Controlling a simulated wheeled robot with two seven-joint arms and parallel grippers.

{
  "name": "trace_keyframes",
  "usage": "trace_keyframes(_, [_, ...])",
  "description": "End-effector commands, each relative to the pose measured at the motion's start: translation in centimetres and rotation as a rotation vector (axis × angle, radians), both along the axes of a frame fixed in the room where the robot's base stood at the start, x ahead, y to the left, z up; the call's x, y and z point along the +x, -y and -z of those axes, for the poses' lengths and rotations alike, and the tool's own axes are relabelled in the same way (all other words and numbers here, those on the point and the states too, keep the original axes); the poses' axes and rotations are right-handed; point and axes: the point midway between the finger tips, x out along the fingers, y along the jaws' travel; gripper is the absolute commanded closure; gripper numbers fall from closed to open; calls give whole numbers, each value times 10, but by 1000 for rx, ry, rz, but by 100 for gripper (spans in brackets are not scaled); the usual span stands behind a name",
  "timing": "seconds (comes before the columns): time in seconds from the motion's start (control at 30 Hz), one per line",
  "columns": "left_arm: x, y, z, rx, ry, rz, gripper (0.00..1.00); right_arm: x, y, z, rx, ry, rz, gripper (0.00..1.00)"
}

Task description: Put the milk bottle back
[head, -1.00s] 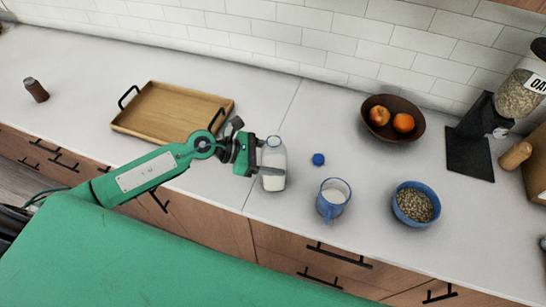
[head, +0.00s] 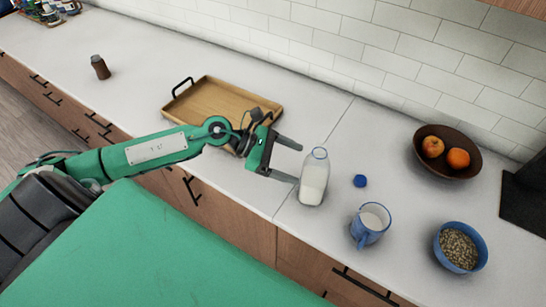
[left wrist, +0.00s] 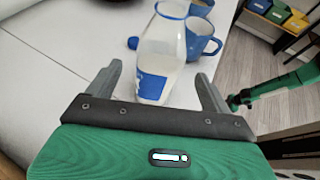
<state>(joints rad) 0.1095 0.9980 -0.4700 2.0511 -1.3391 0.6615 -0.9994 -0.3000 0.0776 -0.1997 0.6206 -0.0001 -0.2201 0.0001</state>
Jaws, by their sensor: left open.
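The milk bottle (head: 313,183) is clear, part full of milk and without its cap, and stands upright on the counter. In the left wrist view the bottle (left wrist: 160,60) shows a blue label and stands just beyond and between my fingers. My left gripper (head: 293,162) is open and empty, its fingers pointing at the bottle from the left; it also shows in the left wrist view (left wrist: 160,82). A blue cap (head: 360,181) lies on the counter right of the bottle.
A blue mug (head: 366,231) of milk and a blue bowl (head: 447,264) of cereal stand to the right. A fruit bowl (head: 447,171) is behind them. A wooden tray (head: 215,98) lies behind my left arm. A brown shaker (head: 100,67) stands far left. Counter between shaker and tray is clear.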

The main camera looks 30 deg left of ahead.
Motion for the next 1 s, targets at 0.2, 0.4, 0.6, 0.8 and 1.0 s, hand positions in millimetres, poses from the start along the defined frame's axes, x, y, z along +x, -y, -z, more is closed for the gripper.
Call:
trace_keyframes(0.2, [-11, -28, -8, 3, -2, 0, 16, 0, 2, 17, -2, -1, -1, 41])
trace_keyframes(0.4, [-16, -40, -17, 2, -1, 1, 16, 0, 4, 22, -4, 0, -2, 41])
trace_keyframes(0.6, [-17, -43, -20, 0, 0, 2, 16, 0, 4, 22, -4, 0, -2, 41])
trace_keyframes(0.8, [-17, -43, -20, 0, 0, 1, 16, 0, 4, 22, -4, -1, -2, 41])
trace_keyframes(1.0, [-17, -43, -20, 0, 0, 1, 16, 0, 4, 22, -4, -1, -2, 41])
